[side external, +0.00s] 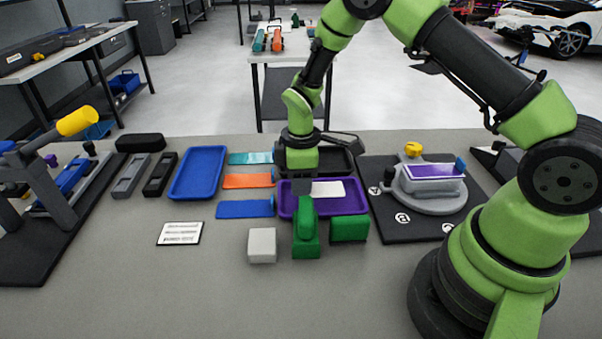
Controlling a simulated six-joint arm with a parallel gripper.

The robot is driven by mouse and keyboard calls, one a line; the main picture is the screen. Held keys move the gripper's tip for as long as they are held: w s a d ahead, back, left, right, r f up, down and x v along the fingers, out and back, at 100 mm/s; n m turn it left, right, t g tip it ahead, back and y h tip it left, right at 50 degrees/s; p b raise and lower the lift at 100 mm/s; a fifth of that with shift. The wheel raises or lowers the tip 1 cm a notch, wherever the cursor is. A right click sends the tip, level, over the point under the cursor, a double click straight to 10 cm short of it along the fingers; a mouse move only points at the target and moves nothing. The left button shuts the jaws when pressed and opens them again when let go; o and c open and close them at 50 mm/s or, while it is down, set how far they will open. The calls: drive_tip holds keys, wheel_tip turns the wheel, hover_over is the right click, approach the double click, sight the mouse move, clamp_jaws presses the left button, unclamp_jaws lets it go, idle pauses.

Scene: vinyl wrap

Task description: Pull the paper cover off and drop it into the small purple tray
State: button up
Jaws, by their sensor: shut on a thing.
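My gripper (297,194) points down over the small purple tray (361,205), its fingers partly hidden behind a green block. It is shut on the white paper cover (328,189), which reaches out to the right of the fingers over the tray. I cannot tell whether the paper touches the tray floor. The grey part with a purple top (434,171) sits on a round grey turntable (430,202) at the right, apart from the paper.
Green blocks (349,229) and a pale grey block (262,245) stand in front of the tray. Blue, orange and teal strips (247,181) and a blue tray (199,173) lie left. A black tray (340,162) is behind.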

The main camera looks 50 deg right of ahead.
drive_tip(key=o, duration=1.1)
wheel_tip(320, 180, up, 10)
drive_tip(key=shift+r, duration=0.1)
drive_tip(key=s+a+r+m+t+y, duration=0.1)
drive_tip(key=s+r+m+t, duration=0.2)
drive_tip(key=r, duration=0.4)
drive_tip(key=s+a+r+m+t, duration=0.1)
drive_tip(key=s+r+m, duration=0.3)
drive_tip(key=s+r, duration=0.25)
drive_tip(key=s+r+m+t, duration=0.1)
drive_tip(key=s+m, duration=0.1)
drive_tip(key=s, duration=0.1)
drive_tip(key=s+a+r+m+t, duration=0.1)
drive_tip(key=s+m, duration=0.1)
drive_tip(key=s, duration=0.2)
drive_tip(key=s+r+m+t+y, duration=0.1)
drive_tip(key=s+m, duration=0.1)
drive_tip(key=s, duration=0.1)
drive_tip(key=shift+s+a+r, duration=0.25)
drive_tip(key=shift+s+a, duration=0.05)
drive_tip(key=shift+a, duration=0.05)
